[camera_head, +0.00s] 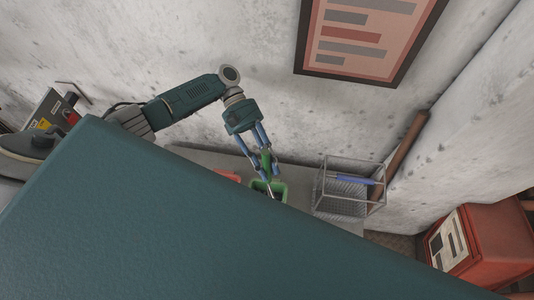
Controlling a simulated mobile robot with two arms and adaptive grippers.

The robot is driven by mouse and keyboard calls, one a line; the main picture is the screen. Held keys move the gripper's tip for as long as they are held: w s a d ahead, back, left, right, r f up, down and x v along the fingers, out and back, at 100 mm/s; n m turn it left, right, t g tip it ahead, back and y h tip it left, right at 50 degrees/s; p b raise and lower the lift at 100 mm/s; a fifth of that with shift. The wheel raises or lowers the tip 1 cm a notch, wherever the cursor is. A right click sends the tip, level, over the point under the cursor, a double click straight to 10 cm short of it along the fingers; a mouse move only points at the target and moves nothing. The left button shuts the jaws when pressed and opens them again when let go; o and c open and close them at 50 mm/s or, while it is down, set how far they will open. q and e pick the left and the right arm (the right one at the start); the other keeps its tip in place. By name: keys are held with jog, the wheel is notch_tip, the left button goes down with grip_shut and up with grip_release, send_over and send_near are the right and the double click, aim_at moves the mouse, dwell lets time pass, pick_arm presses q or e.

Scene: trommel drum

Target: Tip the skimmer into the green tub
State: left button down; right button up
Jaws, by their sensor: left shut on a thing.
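My left gripper (262,165) is shut on the green handle of the skimmer (267,162). The handle points down, and a thin grey part of the skimmer shows below it, over the opening of the green tub (284,189). I cannot tell whether its lower end touches the tub. The tub stands on a grey surface, and its near side is hidden. The skimmer's head and whatever is in it cannot be made out. My right gripper does not show.
A red object (231,176) lies just left of the tub. A wire basket (343,203) with a blue item (355,181) stands to the right. A concrete wall with a framed chart (362,37) rises behind. A red cabinet (485,240) is at the far right.

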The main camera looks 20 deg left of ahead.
aim_at(267, 164)
pick_arm(q)
jog(key=shift+s+d+r+t+y+p, duration=0.35)
jog(key=shift+s+d+r+p, duration=0.75)
jog(key=shift+p, duration=1.9)
jog(key=s+d+r+t+y+p, duration=0.15)
jog(key=s+d+t+y, duration=0.3)
jog(key=s+d, duration=0.75)
jog(key=s+d+f+m+t+y+b, duration=0.1)
jog(key=s+d+f+t+y+b, duration=0.3)
jog(key=s+d+f+t+y, duration=0.3)
jog(key=s+d+f, duration=0.3)
jog(key=s+d, duration=0.2)
jog(key=shift+s+f+m+y, duration=0.2)
jog(key=shift+f+m+y, duration=0.1)
jog(key=shift+m, duration=0.1)
jog(key=shift+d, duration=0.1)
jog(key=shift+r, duration=0.1)
